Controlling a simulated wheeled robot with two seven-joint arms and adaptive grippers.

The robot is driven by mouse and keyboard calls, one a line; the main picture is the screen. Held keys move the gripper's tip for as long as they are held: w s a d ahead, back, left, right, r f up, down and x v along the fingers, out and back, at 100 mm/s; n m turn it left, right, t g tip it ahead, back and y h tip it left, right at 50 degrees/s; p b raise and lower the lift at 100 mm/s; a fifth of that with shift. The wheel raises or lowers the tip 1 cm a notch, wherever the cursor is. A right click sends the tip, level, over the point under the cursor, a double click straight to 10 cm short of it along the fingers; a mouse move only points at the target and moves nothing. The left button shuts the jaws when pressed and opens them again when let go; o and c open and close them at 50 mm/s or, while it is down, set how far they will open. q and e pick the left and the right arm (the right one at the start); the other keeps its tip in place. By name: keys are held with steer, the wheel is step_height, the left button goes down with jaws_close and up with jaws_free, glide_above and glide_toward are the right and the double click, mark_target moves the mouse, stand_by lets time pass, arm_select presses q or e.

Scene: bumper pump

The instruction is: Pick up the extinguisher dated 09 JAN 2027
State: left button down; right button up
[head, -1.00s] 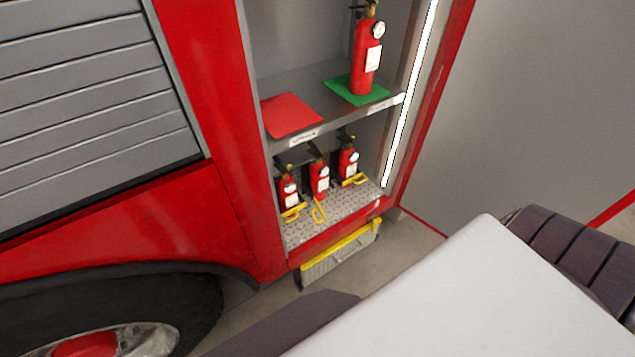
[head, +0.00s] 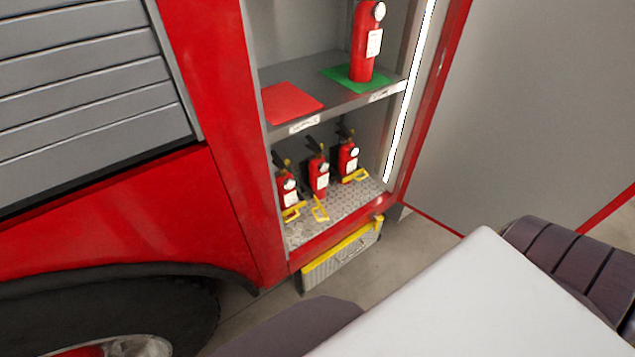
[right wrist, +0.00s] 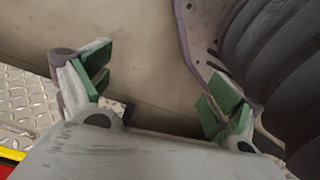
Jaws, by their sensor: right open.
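Several red fire extinguishers stand upright in the open truck locker. One (head: 366,45) stands on a green mat (head: 340,73) on the upper shelf. On the lower deck stand a left one (head: 287,192), a middle one (head: 319,177) and a right one (head: 348,158). Each has a pale label, but the dates are too small to read. My right gripper (right wrist: 158,92) shows in the right wrist view, with its green-padded fingers wide apart and nothing between them. No gripper shows in the head view, and my left gripper is out of sight.
A red mat (head: 292,103) lies empty on the upper shelf. Yellow brackets (head: 320,210) sit at the lower extinguishers' bases on the tread-plate deck (head: 310,235). A yellow-edged step (head: 342,258) juts out below. A wheel (head: 110,315) stands at lower left.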

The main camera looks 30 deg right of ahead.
arm_select(q)
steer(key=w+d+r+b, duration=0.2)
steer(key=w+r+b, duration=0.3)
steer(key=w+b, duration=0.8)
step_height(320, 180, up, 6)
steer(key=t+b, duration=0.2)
steer(key=b, duration=1)
arm_select(e)
steer(key=w+r+t, duration=0.2)
steer(key=w+r, duration=1)
steer(key=w, duration=0.3)
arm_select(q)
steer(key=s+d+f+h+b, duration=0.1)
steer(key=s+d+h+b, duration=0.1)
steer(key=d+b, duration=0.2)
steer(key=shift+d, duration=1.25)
arm_select(e)
steer(key=w+d+r+m+t+h, duration=0.3)
steer(key=w+d+r+t, duration=0.3)
steer(key=w+d+r, duration=0.3)
steer(key=w+d+r+m+t+h, duration=0.2)
steer(key=w+d+r+t, duration=0.5)
steer(key=w, duration=1.1)
steer(key=shift+w+d+r+m+h, duration=0.2)
steer(key=shift+d+r+m+h, duration=0.25)
steer(key=shift+d+r, duration=0.7)
steer(key=shift+a, duration=0.1)
